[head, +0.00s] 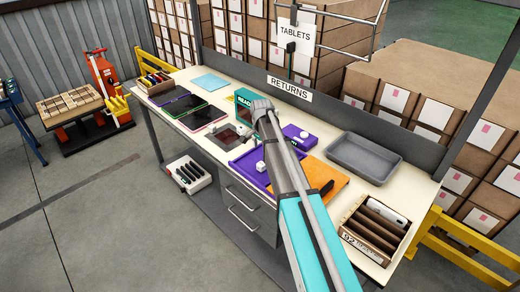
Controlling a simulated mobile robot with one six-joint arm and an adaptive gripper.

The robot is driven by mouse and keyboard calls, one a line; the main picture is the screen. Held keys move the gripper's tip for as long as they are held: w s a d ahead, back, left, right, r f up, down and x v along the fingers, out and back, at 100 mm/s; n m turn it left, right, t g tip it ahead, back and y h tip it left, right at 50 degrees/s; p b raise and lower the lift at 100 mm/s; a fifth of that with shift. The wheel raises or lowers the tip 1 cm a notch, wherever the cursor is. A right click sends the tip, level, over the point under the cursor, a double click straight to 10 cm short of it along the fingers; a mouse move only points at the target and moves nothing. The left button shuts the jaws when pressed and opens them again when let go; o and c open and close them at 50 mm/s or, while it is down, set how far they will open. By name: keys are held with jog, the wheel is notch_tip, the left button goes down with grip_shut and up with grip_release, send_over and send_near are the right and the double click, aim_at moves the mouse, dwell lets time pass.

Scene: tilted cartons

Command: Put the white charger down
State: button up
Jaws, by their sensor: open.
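A small white cube-shaped block, which looks like the white charger (260,166), rests on the purple tray (246,158) in the middle of the bench. My arm reaches across the bench from the bottom of the head view and passes just right of the block. My gripper cannot be made out; the arm's own links hide the space behind them. Nothing is seen holding the block.
The bench (212,82) also bears a grey bin (364,158), an orange board (322,178), a purple box (297,131) with a white item on it, a teal box (244,98), tablets (208,117) and a slotted rack (372,226). Cartons (428,88) stand behind.

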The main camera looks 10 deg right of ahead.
jog(key=shift+r+p, duration=1.85)
jog(key=shift+r, duration=0.35)
jog(key=s+n, duration=1.1)
jog(key=s, duration=1.7)
jog(key=shift+s+a, duration=0.15)
jog(key=shift+a, duration=0.1)
